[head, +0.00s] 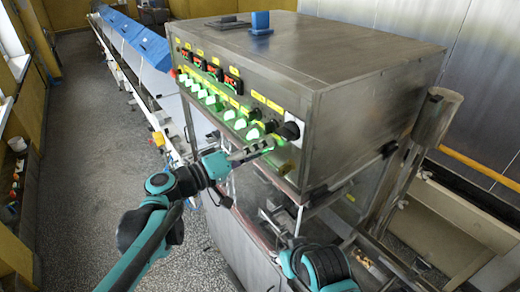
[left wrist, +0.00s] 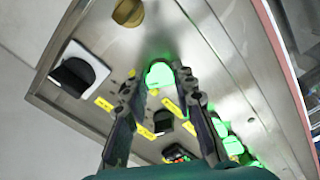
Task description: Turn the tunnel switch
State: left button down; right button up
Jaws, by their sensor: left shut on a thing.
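The control panel (head: 232,92) on the front of the steel cabinet carries a row of green-lit switches. My left gripper (head: 266,147) is at the near, right end of this row. In the left wrist view, its two fingers (left wrist: 159,82) stand either side of one green-lit switch (left wrist: 159,72) and are shut on it. In the head view the fingers partly hide that switch. Its label is too small to read, so I cannot confirm that it is the tunnel switch. My right gripper (head: 283,217) is low in front of the cabinet, its fingers apart and empty.
A large black rotary knob (head: 289,130) on a white plate is just right of the held switch; it also shows in the left wrist view (left wrist: 75,73). Red displays (head: 214,71) sit above the switches. A conveyor with blue covers (head: 150,45) runs back left. The left floor is clear.

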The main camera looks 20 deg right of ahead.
pick_arm(q)
jog(key=c, duration=1.2)
grip_release()
jog(key=shift+s, duration=0.1)
jog(key=v, duration=1.2)
jog(key=shift+f, duration=0.15)
jog(key=s+a+f+y+b, duration=0.2)
jog(key=f+b, duration=0.2)
jog(key=f, duration=0.4)
jog(key=s+a+f+n+y+b, duration=0.1)
jog(key=s+f+y+b, duration=0.2)
jog(key=f, duration=0.5)
jog(key=s+a+f+y+b, duration=0.1)
jog(key=a+f+y+b, duration=0.1)
jog(key=f+b, duration=0.45)
jog(key=s+a+f+y+b, duration=0.2)
jog(key=a+f+y+b, duration=0.1)
jog(key=f, duration=0.5)
jog(key=s+a+f+y+b, duration=0.2)
jog(key=a+f+y+b, duration=0.1)
jog(key=a+f, duration=0.5)
jog(key=s+a+f+n+t+y+b, duration=0.1)
jog(key=a+f+y+b, duration=0.3)
jog(key=f, duration=0.4)
jog(key=shift+s+a+f+b, duration=0.25)
jog(key=shift+s+a+b, duration=0.55)
jog(key=shift+a+b, duration=0.1)
